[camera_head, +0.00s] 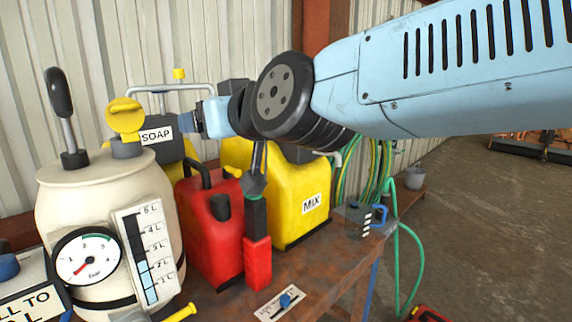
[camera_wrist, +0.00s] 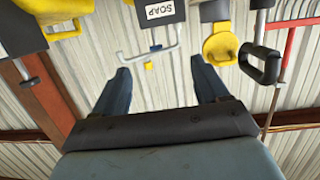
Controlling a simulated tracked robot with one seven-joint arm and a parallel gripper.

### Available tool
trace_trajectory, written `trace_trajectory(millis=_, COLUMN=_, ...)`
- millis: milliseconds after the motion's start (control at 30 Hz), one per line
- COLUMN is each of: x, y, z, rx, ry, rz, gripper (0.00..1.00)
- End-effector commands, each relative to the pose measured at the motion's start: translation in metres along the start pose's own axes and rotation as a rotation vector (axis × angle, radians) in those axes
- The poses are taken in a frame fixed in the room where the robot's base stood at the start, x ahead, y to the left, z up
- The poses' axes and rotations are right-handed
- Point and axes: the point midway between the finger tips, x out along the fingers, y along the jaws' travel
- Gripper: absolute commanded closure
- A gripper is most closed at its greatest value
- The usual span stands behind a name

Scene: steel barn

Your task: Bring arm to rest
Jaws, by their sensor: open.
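My gripper (camera_head: 190,122) is at the end of my pale blue arm, which reaches in from the right above the bench. In the head view it points left, in front of or beside the SOAP container (camera_head: 174,150); the gap in depth is hard to judge. In the wrist view my gripper (camera_wrist: 160,68) shows two dark blue fingers spread apart. The SOAP label (camera_wrist: 161,12) is upside down at the top of the wrist view.
A cream tank (camera_head: 70,190) with a gauge (camera_head: 86,257) and yellow cap (camera_head: 124,116) stands at left. A red canister (camera_head: 208,235), yellow MIX canister (camera_head: 310,185) and red-handled tool (camera_head: 257,265) crowd the rusty bench (camera_head: 325,270). Green hoses (camera_head: 412,245) hang right; open floor (camera_head: 480,215) lies beyond.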

Motion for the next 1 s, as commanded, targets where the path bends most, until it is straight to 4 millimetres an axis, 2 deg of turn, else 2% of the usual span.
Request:
trace_trajectory(millis=167, x=-0.011, y=0.045, z=0.024, rx=0.020, ry=-0.105, rz=0.063, gripper=0.26)
trace_trajectory(millis=333, x=-0.039, y=0.105, z=0.062, rx=0.070, ry=-0.264, rz=0.164, gripper=0.26)
trace_trajectory(millis=467, x=-0.080, y=0.157, z=0.103, rx=0.146, ry=-0.427, rz=0.278, gripper=0.26)
trace_trajectory(millis=600, x=-0.136, y=0.198, z=0.148, rx=0.256, ry=-0.596, rz=0.410, gripper=0.26)
trace_trajectory(millis=700, x=-0.174, y=0.216, z=0.174, rx=0.333, ry=-0.698, rz=0.494, gripper=0.26)
trace_trajectory(millis=800, x=-0.203, y=0.224, z=0.193, rx=0.397, ry=-0.771, rz=0.556, gripper=0.26)
trace_trajectory(millis=900, x=-0.222, y=0.229, z=0.204, rx=0.435, ry=-0.816, rz=0.591, gripper=0.26)
trace_trajectory(millis=1000, x=-0.230, y=0.230, z=0.209, rx=0.452, ry=-0.836, rz=0.607, gripper=0.26)
